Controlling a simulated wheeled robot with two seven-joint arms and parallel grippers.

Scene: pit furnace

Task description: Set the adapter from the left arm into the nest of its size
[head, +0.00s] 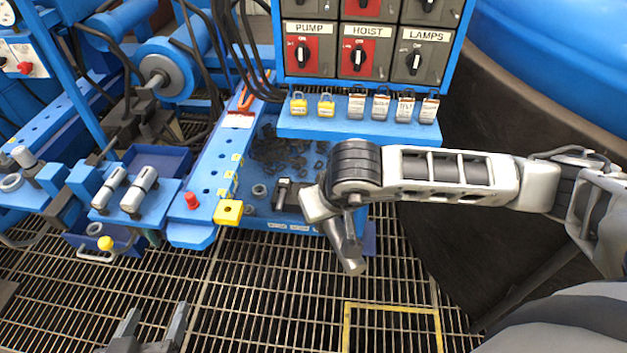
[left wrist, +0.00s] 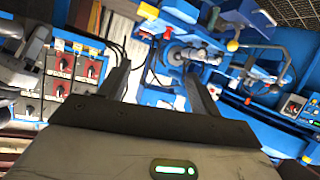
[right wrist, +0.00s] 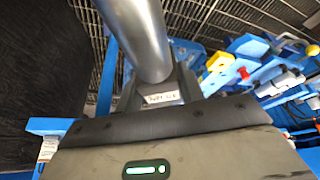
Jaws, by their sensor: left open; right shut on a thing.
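My left gripper (head: 152,322) shows at the bottom left of the head view, over the floor grating. Its fingers are spread and empty, also in the left wrist view (left wrist: 158,85). My right gripper (head: 338,222) is at mid picture in front of the blue bench. It is shut on a grey metal cylinder (right wrist: 145,40), which shows large in the right wrist view; I cannot tell whether this is the adapter. A long blue rail (head: 207,172) with round holes lies left of the right gripper. I cannot tell which hole or seat is the nest.
The switch panel (head: 360,55) stands at the back, with several padlocks (head: 355,105) below it. A yellow block (head: 228,212) and a red knob (head: 192,200) are at the rail's near end. A large blue vessel (head: 560,50) fills the right. Grating in front is open.

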